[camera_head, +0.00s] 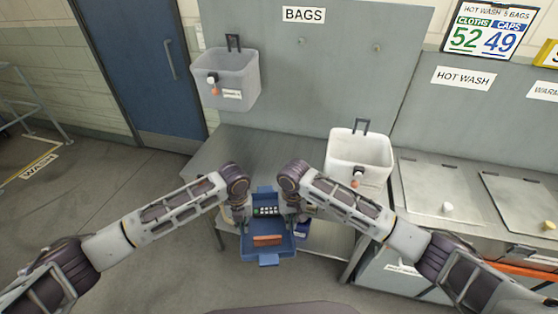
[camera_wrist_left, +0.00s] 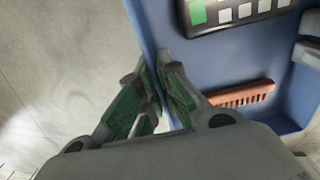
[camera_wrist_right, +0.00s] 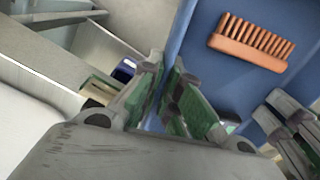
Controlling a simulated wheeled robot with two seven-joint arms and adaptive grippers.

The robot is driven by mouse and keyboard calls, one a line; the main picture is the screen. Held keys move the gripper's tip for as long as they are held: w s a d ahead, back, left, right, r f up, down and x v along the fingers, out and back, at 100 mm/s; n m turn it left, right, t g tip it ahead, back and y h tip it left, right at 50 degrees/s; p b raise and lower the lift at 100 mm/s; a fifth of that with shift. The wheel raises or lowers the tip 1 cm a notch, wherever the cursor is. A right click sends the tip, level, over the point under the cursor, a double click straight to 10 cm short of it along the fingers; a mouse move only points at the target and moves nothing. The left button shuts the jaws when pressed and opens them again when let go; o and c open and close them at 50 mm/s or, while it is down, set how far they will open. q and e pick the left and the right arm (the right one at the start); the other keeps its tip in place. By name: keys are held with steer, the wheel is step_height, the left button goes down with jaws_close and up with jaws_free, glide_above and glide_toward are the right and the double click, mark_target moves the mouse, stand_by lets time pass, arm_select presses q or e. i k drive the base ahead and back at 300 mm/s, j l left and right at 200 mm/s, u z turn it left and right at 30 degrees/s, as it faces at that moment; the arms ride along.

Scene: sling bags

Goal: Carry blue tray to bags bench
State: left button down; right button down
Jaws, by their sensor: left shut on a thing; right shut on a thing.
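The blue tray (camera_head: 267,254) is held between my two arms in front of the bags bench (camera_head: 260,152). In it are a dark strip with several pale keys and one green key (camera_head: 266,211) and an orange-brown brush (camera_head: 268,240). My left gripper (camera_wrist_left: 165,85) is shut on one side wall of the tray, and my right gripper (camera_wrist_right: 172,82) is shut on the opposite wall. In the head view the fingertips are mostly hidden. The tray appears at the bench's front edge; whether it touches the bench is unclear.
A white bin (camera_head: 358,160) is at the bench's right end. The hot wash counter (camera_head: 440,190) adjoins on the right. A blue door (camera_head: 140,65) is at back left. The bench's left and middle top looks clear.

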mark_target(276, 169)
steer(key=i+j, duration=0.1)
steer(key=j, duration=0.15)
steer(key=i+j, duration=0.1)
steer(key=j, duration=0.15)
steer(key=i+z, duration=0.3)
steer(key=i, duration=0.45)
steer(key=i+j+z, duration=0.35)
steer(key=k, duration=0.1)
